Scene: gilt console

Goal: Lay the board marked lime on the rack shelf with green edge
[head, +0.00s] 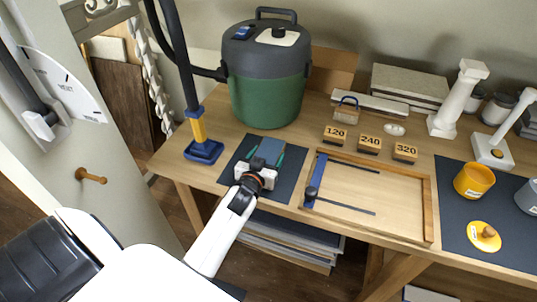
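My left gripper (265,158) reaches over a dark mat at the front left of the bench. Its green-edged fingers lie on either side of a small blue-grey block (271,148). I cannot tell whether they touch it. No lettering reading lime can be made out, so I cannot tell which piece is the lime board. Several flat boards (290,243) lie stacked under the bench, partly hidden by the bench top and my arm. No green shelf edge can be made out. My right gripper is not in view.
A green and grey vacuum (267,90) and its blue nozzle (203,151) stand at the back left. A wooden frame tray (431,215) lies right of the dark mat (286,190). Blocks marked 120 (335,134), 240 (370,144) and 320 (405,152) sit behind it. An orange pot (474,181) stands right.

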